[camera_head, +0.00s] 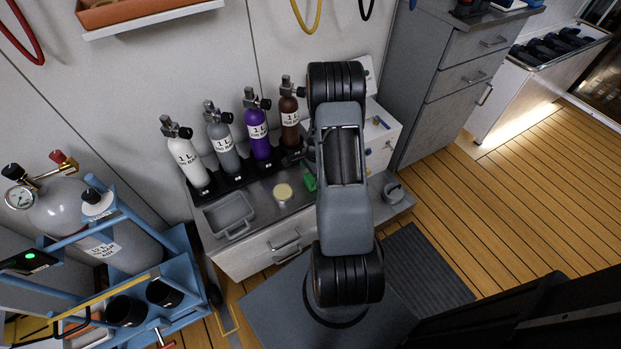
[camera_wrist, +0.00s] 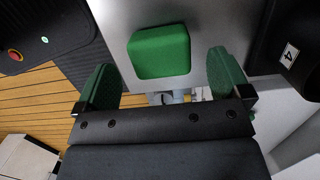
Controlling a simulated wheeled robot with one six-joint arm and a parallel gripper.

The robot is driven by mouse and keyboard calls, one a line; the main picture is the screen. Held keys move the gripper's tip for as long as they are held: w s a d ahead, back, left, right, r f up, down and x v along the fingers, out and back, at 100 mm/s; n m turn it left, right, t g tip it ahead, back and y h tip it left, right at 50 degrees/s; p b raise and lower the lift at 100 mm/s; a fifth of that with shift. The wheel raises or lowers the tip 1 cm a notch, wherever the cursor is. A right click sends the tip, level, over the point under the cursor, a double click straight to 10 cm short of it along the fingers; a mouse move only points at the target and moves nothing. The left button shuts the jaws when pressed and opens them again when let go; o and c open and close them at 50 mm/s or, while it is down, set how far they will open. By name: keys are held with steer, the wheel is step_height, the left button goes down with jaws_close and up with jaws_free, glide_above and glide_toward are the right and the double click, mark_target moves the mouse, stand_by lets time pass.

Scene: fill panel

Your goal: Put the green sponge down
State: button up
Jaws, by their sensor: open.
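The green sponge (camera_wrist: 159,52) is a rounded block. In the wrist view it lies against the grey metal surface (camera_wrist: 212,20), apart from both fingers. My gripper (camera_wrist: 163,62) is open, with one green finger on each side of the sponge and a gap to each. In the head view my arm covers most of the gripper. A small green patch (camera_head: 309,182) shows at the left edge of my arm; I cannot tell whether it is sponge or finger.
On the counter (camera_head: 262,206) stand white, grey, purple and brown cylinders (camera_head: 261,140) in a black rack. A grey tray (camera_head: 229,214) and a pale yellow round thing (camera_head: 283,192) are left of my arm. A grey container (camera_head: 393,192) is right of it.

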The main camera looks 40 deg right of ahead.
step_height(320, 180, up, 8)
steer(key=d+p, duration=0.1)
steer(key=p, duration=0.1)
steer(key=s+a+r+n+t+h, duration=0.1)
steer(key=a+r+n, duration=0.9)
steer(key=r, duration=0.5)
steer(key=s+a+r+n+t+h, duration=0.1)
steer(key=s+a+r+n, duration=0.7)
steer(key=s+a, duration=0.3)
steer(key=shift+a+r+n+t, duration=0.25)
steer(key=shift+r+n+t, duration=0.15)
steer(key=shift+n, duration=0.4)
